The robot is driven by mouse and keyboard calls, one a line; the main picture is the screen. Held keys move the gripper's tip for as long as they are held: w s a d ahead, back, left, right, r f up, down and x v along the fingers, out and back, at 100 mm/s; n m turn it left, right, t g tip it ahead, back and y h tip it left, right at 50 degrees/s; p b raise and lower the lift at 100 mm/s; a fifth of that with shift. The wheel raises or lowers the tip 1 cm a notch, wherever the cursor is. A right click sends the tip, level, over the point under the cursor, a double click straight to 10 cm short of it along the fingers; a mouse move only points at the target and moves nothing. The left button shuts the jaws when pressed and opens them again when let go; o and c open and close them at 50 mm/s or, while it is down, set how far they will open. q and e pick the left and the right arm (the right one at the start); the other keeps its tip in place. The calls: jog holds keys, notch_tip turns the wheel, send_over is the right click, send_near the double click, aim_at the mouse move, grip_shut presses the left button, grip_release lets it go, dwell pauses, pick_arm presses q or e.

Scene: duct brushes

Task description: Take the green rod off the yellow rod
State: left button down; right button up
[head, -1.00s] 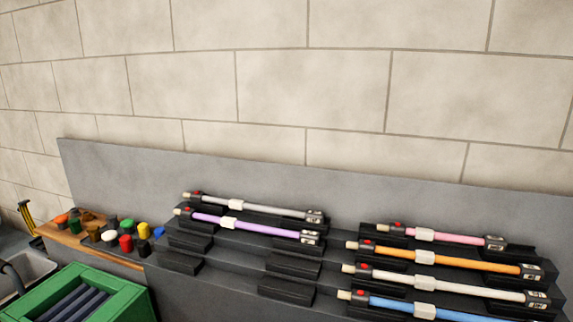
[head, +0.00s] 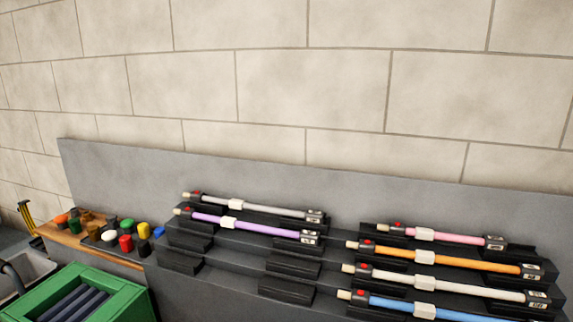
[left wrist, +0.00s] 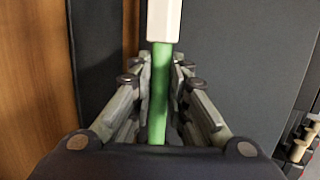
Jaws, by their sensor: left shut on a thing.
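The green rod (left wrist: 160,100) stands upright in the left wrist view, with a white block-like piece (left wrist: 163,18) at its upper end. My left gripper (left wrist: 161,66) is shut on the green rod, one finger on each side. The lower end of the rod is hidden behind the gripper body. I cannot make out a yellow rod in either view. My right gripper is in neither view.
A stepped grey rack holds purple (head: 248,226), orange (head: 460,259), pink (head: 460,238) and blue (head: 460,307) rods, among others. Coloured caps stand on a wooden board (head: 70,236) at left. A green crate (head: 125,300) is below. Some rack holders (head: 290,265) are empty.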

pick_arm(q)
jog(key=shift+w+a+p, duration=0.25)
jog(key=shift+a+p, duration=0.15)
jog(key=shift+a, duration=0.4)
jog(key=shift+w+a+p, duration=0.25)
jog(key=shift+a+p, duration=0.1)
jog(key=shift+a, duration=0.4)
jog(key=shift+w+a+p, duration=0.25)
jog(key=shift+a+p, duration=0.15)
jog(key=shift+a, duration=0.4)
jog(key=shift+r, duration=0.15)
notch_tip(320, 180, up, 8)
jog(key=a+p, duration=0.1)
jog(key=p, duration=0.7)
jog(key=shift+w+a+p, duration=0.25)
jog(key=shift+p, duration=0.15)
